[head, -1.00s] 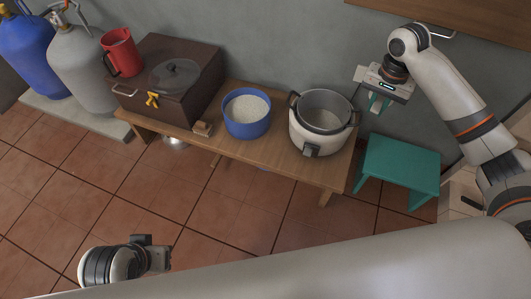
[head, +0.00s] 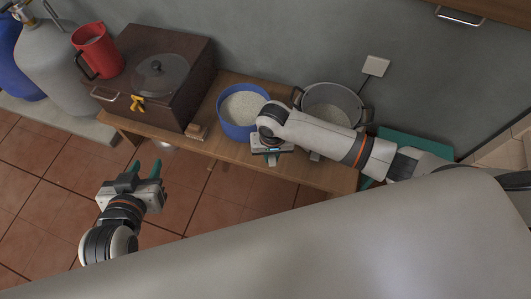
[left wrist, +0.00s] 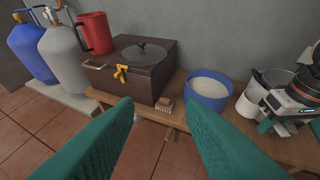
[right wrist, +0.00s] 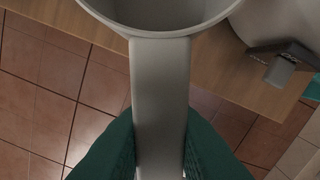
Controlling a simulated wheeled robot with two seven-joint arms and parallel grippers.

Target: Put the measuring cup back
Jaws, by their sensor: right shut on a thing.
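The measuring cup (right wrist: 160,31) is pale grey. My right gripper (right wrist: 160,150) is shut on its long handle, with one teal finger on each side. In the left wrist view the cup (left wrist: 249,107) shows beside the right gripper (left wrist: 268,125), in front of the rice cooker. In the head view the right gripper (head: 271,158) is over the bench's front edge and the cup is hidden by the arm. My left gripper (head: 145,180) is open and empty above the floor, its teal fingers (left wrist: 165,135) well apart.
A blue basin (head: 232,128) of rice and the rice cooker (head: 350,100) stand on the wooden bench (head: 310,175). A dark box (head: 185,65) bears a lid (head: 160,68) and a red jug (head: 97,50). A brush (left wrist: 164,104) lies beside the box. A teal stool (head: 415,143) stands right.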

